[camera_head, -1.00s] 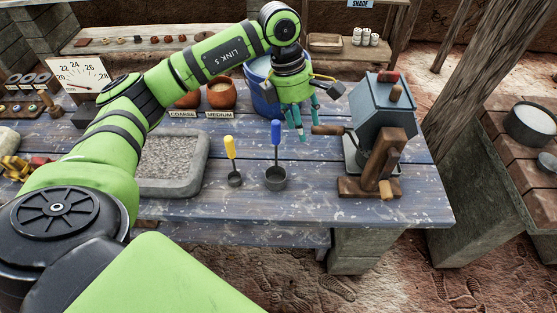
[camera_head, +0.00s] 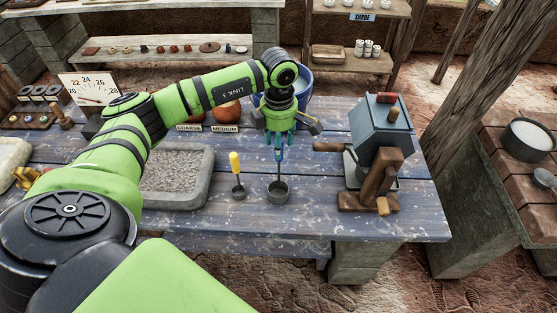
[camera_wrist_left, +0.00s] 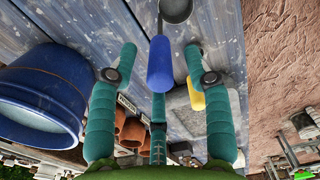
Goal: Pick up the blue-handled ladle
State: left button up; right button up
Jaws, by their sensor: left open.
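The blue-handled ladle (camera_head: 278,190) stands on the blue-grey plank table with its dark cup down and its handle up. My left gripper (camera_head: 281,143) is open, pointing down at the top of the handle. In the left wrist view, the blue handle (camera_wrist_left: 160,66) lies between the spread teal fingers, with visible gaps to the two side fingers. Whether any finger touches it I cannot tell. The ladle's cup is partly cut off at the top of that view. My right gripper is not in view.
A yellow-handled ladle (camera_head: 237,178) stands close on the left. A stone tray of gravel (camera_head: 209,178) is farther left. A blue bucket (camera_head: 304,90) is behind my gripper, and a grinder with a wooden crank (camera_head: 378,150) stands to the right. The front table strip is clear.

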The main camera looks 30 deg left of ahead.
pick_arm(q)
grip_shut()
jog(key=shift+w+r+b, duration=0.1)
jog(key=shift+r+b, duration=0.4)
jog(key=shift+r, duration=0.1)
notch_tip(320, 180, up, 3)
jog(key=shift+f+b, duration=0.2)
jog(key=shift+b, duration=0.65)
jog(key=d+r+b, duration=0.1)
jog(key=d+r, duration=0.2)
jog(key=d, duration=0.3)
jog(key=w+d+r+b, duration=0.1)
jog(key=d+r+b, duration=0.1)
jog(key=d+r, duration=0.2)
jog(key=shift+w+d+r+b, duration=0.15)
jog(key=shift+w+d+b, duration=0.15)
jog(key=shift+d, duration=0.55)
